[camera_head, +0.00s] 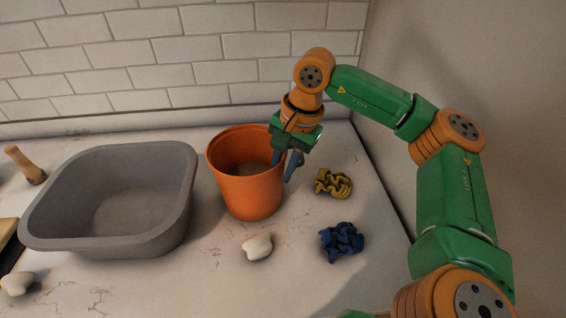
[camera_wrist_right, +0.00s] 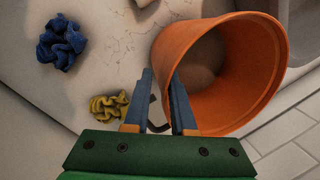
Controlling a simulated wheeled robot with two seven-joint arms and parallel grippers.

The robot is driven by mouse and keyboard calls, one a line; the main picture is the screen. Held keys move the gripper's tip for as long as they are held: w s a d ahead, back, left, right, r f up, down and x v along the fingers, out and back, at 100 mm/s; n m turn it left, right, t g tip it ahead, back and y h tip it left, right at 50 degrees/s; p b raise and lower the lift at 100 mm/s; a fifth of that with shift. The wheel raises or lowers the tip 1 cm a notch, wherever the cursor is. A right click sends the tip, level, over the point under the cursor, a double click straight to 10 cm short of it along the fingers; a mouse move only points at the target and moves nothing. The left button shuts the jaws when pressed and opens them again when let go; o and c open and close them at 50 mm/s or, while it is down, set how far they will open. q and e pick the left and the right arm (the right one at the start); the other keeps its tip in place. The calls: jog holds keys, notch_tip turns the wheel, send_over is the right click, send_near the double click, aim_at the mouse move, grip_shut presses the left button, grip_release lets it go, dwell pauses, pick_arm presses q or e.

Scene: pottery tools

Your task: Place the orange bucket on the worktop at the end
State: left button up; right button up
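The orange bucket (camera_head: 252,190) stands upright on the worktop (camera_head: 200,285), between the grey basin and the crumpled cloths. Some brownish matter shows inside it. In the right wrist view the bucket (camera_wrist_right: 185,55) fills the right side, with its mouth facing the camera. My right gripper (camera_head: 284,163) is at the bucket's right rim, pointing down, one finger over the mouth and one outside. In the wrist view my right gripper (camera_wrist_right: 159,105) has its fingers apart, with a visible gap between them; firm contact with the wall cannot be made out. My left gripper is not in view.
A grey basin (camera_head: 185,215) stands left of the bucket. A yellow crumpled piece (camera_head: 333,183), a blue one (camera_head: 342,241) and a white lump (camera_head: 257,247) lie nearby. A tiled wall (camera_head: 180,50) closes the back. The front middle of the worktop is clear.

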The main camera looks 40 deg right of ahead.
jog(key=shift+o, duration=1.1)
jog(key=shift+s+f, duration=0.1)
jog(key=shift+f, duration=0.05)
jog(key=shift+w+a, duration=0.25)
jog(key=shift+w, duration=0.1)
jog(key=shift+r, duration=0.3)
jog(key=p+v, duration=0.1)
jog(key=v, duration=1)
jog(key=shift+s+d+r+p, duration=0.2)
jog(key=shift+r+p, duration=0.1)
jog(key=shift+r, duration=0.05)
